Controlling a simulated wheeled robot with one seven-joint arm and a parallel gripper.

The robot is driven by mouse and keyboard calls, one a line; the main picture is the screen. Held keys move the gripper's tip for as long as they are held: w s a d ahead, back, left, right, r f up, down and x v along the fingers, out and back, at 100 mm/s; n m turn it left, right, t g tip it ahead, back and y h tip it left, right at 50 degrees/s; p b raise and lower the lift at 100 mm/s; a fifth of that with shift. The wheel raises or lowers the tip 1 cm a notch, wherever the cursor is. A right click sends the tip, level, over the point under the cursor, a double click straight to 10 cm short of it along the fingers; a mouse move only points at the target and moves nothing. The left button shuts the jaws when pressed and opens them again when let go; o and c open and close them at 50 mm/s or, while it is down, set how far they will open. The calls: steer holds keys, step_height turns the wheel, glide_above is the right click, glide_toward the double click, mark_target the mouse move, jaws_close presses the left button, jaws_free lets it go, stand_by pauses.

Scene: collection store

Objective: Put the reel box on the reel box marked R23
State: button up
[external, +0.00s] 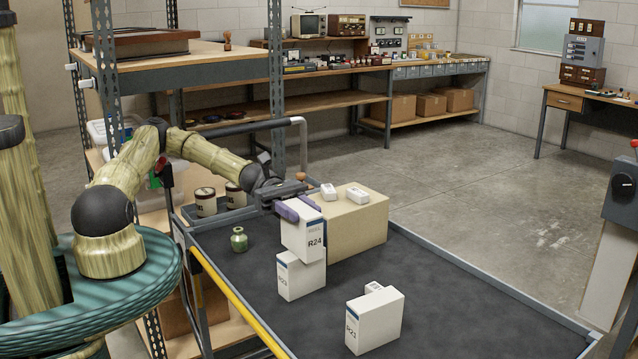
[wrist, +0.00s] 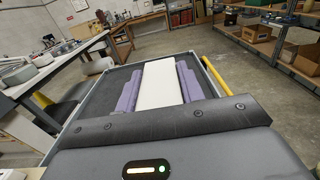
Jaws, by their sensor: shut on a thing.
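My gripper (external: 299,209) has purple fingers shut on a white reel box marked R24 (external: 303,240). The wrist view shows the box's white top (wrist: 161,83) between the purple fingers (wrist: 160,88). The held box is slightly tilted. Directly below it, another white reel box (external: 302,278) stands upright on the dark cart top; its label looks like R23. The held box's lower edge meets the top of this box in the picture; I cannot tell whether they touch.
A tan carton (external: 358,226) with small white items on top stands just behind the held box. A green bottle (external: 239,240) and dark cans (external: 205,203) stand to the left. The cart (external: 440,300) has a raised rim; its front right is clear.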

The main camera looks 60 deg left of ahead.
steer(key=o, duration=1.2)
steer(key=shift+o, duration=0.2)
steer(key=shift+a, duration=0.1)
steer(key=a+b, duration=0.1)
steer(key=a, duration=1.1)
steer(key=shift+d, duration=0.1)
